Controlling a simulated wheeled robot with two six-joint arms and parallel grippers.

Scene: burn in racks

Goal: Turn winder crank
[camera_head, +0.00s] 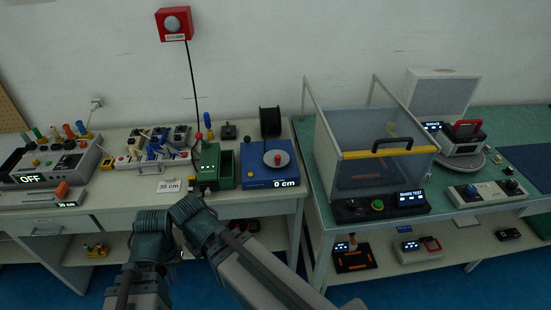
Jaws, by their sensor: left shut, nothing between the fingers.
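The winder is a blue box (256,177) on the pale bench, with a black spool (270,122) standing at its back. A pale disc with a red knob (278,159) sits on its front, apparently the crank. Its display (285,183) reads 0 cm. My left arm rises from the bottom, bends in front of the bench and runs back down to the right. Only a small part of my left gripper (352,304) shows at the bottom edge, shut and empty, well below and apart from the winder. My right gripper is out of view.
A green box (212,166) stands left of the winder, beside a card (169,185) reading 35 cm. A red lamp box (174,23) hangs on the wall with a cable running down. A clear-walled cage (372,150) stands on the green bench at right. Shelves below hold small devices.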

